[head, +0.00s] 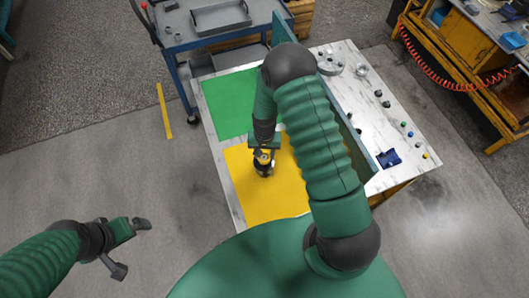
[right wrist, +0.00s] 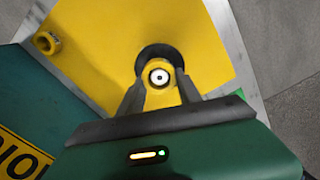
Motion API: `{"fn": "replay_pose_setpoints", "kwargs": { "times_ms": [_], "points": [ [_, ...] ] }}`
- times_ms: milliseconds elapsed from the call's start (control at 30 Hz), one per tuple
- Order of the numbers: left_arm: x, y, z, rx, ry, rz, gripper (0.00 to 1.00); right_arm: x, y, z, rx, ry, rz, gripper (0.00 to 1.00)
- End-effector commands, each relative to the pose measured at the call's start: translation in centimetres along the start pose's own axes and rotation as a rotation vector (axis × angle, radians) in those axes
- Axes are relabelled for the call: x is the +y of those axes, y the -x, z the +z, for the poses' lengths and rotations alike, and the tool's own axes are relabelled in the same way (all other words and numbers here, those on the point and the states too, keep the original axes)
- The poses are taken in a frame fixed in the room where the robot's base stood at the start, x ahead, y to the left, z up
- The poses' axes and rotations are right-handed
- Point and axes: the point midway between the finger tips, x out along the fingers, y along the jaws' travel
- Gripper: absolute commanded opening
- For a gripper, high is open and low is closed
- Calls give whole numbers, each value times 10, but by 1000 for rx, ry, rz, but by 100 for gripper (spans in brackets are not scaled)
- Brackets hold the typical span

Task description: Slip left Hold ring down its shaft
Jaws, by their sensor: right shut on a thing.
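My right gripper (right wrist: 159,88) is shut on a yellow hold ring (right wrist: 160,97), seen from above in the right wrist view. A white-topped shaft end (right wrist: 159,76) with a dark centre shows inside the ring's outline. A dark round body (right wrist: 160,52) shows behind it. I cannot tell how far down the shaft the ring sits. In the head view the right gripper (head: 263,151) points down over the dark motor body (head: 264,170), which stands on the yellow mat (head: 285,200). My left gripper (head: 131,249) is open and empty, off the table at the left.
Another yellow ring (right wrist: 46,43) lies near the mat's edge. A green mat (head: 229,103) lies behind the yellow one. An upright teal panel (head: 362,150) divides the table. Small parts and a blue holder (head: 389,159) lie right of it. A cart (head: 203,22) stands behind.

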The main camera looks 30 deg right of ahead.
Motion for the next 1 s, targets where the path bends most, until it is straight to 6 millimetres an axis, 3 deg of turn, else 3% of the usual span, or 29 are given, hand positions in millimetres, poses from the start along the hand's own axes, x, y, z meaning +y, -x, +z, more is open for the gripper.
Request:
{"fn": "replay_pose_setpoints", "kwargs": {
  "times_ms": [267,300,467,1000],
  "points": [
    [0,-2,0,0,0,0,100,0,-3,0,0,0,0,4],
    [0,-2,0,0,0,0,100,0,-2,0,0,0,0,43],
    [0,-2,0,0,0,0,100,0,-2,0,0,0,-1,64],
    [0,-2,0,0,0,0,100,0,-2,0,0,0,-1,66]
  ]
}}
